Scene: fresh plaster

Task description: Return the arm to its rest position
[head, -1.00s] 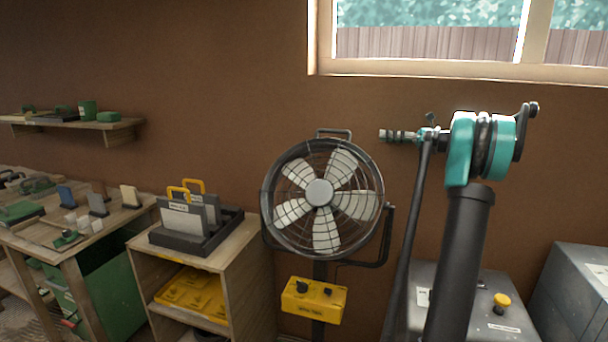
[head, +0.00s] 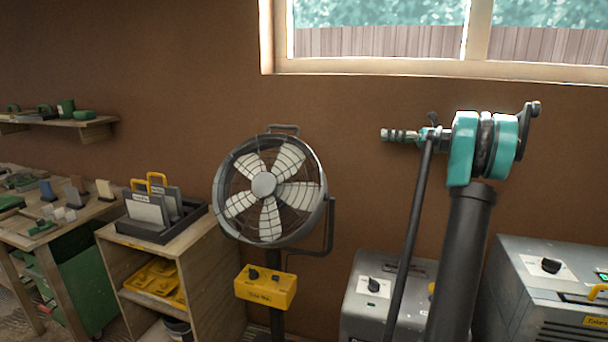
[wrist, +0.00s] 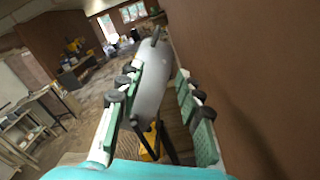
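My arm stands at the right in the head view, with a dark upright link and a teal joint at its top. My gripper (head: 398,135) sits at its upper end, seen from the side and pointing left. In the wrist view my gripper (wrist: 160,78) shows two fingers with green pads, spread apart, so it is open. Nothing is held between them. A grey rounded body, likely the fan (wrist: 150,85), shows beyond the fingers, with a yellow box below it. My arm hides part of the grey machines behind it.
The fan (head: 314,185) stands left of my arm, with a yellow control box (head: 265,288). Grey machines (head: 362,317) (head: 510,290) stand low at the right. A wooden cabinet (head: 212,270), workbench (head: 90,233) and wall shelf (head: 98,131) are left. The wall is close behind.

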